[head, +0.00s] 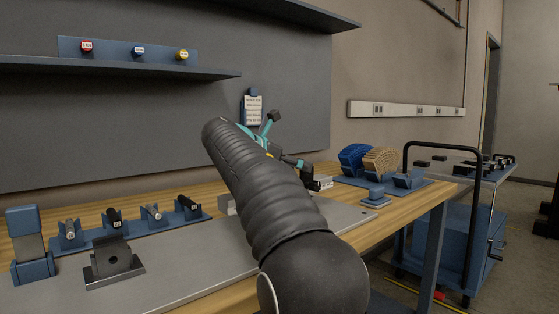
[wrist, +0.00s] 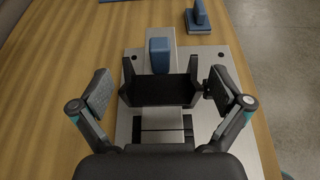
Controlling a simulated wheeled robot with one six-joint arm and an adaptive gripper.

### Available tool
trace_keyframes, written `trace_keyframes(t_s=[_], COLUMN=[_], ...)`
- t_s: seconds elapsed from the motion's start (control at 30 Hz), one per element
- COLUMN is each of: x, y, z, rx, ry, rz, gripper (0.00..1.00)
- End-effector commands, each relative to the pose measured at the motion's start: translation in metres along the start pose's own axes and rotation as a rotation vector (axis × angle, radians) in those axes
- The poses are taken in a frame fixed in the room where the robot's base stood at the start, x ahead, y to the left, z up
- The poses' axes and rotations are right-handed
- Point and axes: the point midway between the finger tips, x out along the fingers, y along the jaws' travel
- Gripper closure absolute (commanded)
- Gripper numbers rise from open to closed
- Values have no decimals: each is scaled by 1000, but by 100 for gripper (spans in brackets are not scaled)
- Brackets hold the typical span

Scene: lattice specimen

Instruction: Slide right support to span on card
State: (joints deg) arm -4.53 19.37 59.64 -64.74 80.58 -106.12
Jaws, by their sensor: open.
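My gripper (wrist: 160,94) is open in the wrist view, its two padded fingers apart on either side of a dark U-shaped support (wrist: 161,91). I see no clear contact between fingers and support. The support sits across a grey rail (wrist: 150,122), with a blue block (wrist: 160,56) just beyond it. Which support this is, I cannot tell for sure. In the head view my arm hides most of the fixture, and my gripper (head: 303,172) shows only partly past it. The card (head: 253,109) hangs on the dark back panel; its writing is too small to read.
A grey plate (head: 180,266) lies on the wooden bench. Blue holders with dark tools (head: 113,218) stand at left beside a dark bracket (head: 113,262). Blue and tan curved pieces (head: 381,161) stand on a blue tray at right. A cart (head: 450,235) stands beyond the bench end.

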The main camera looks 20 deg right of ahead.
Motion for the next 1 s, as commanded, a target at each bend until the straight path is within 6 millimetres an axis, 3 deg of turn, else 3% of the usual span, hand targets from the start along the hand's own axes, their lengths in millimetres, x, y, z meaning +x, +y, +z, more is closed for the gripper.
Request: trace_keyframes(t_s=[0.2,0.6,0.87,1.0], x=[23,29,28,29], y=[0,0,0,0], z=[-1,-1,-1,0], rx=[0,0,0,0], ry=[1,1,1,1], rz=[-1,1,1,1], gripper=[0,0,60,61])
